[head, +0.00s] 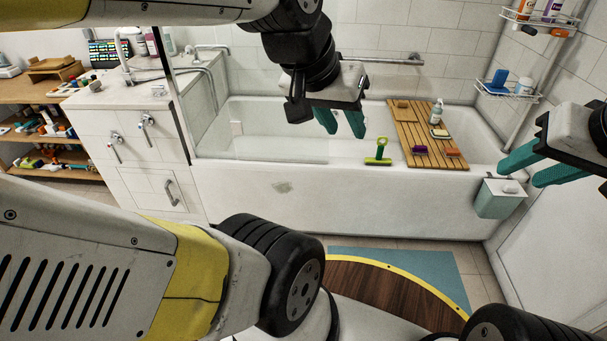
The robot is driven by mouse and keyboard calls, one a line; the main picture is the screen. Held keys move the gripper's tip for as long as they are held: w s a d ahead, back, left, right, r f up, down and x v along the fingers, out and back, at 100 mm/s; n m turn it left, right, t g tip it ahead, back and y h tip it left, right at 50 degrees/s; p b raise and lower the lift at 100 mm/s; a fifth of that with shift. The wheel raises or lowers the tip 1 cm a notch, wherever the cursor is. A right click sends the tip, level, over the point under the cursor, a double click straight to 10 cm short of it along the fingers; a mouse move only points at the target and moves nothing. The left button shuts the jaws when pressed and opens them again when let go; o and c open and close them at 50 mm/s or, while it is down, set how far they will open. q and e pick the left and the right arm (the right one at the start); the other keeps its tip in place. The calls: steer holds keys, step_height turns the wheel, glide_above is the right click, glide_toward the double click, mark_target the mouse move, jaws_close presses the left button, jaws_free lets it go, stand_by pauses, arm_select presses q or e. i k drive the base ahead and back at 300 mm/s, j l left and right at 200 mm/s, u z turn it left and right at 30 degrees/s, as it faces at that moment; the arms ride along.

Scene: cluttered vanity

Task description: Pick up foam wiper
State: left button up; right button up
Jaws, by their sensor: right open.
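A lime-green tool with an upright handle and a flat foot (378,152), which looks like the foam wiper, stands on the front rim of the bathtub. My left gripper (345,132) hangs over the tub to the left of it, teal fingers pointing down. Its fingers are apart, with nothing between them, and they do not touch the tool. My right gripper (515,172) is at the right edge, open and empty, fingers pointing left, near a small wall bin.
The small grey-green bin (497,202) hangs at right. Wire shelves (508,92) are above.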

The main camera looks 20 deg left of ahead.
mark_target(378, 161)
steer(key=u, duration=0.25)
steer(key=i+l+u, duration=0.15)
steer(key=i+u, duration=0.25)
steer(key=i+l+u, duration=0.15)
steer(key=u, duration=0.2)
steer(key=i+l, duration=0.3)
steer(key=i+l+u, duration=0.15)
steer(key=i+l, duration=0.15)
steer(key=l, duration=0.15)
steer(key=i+l, duration=0.25)
steer(key=l, duration=0.15)
steer(key=j, duration=0.15)
steer(key=k+u, duration=0.05)
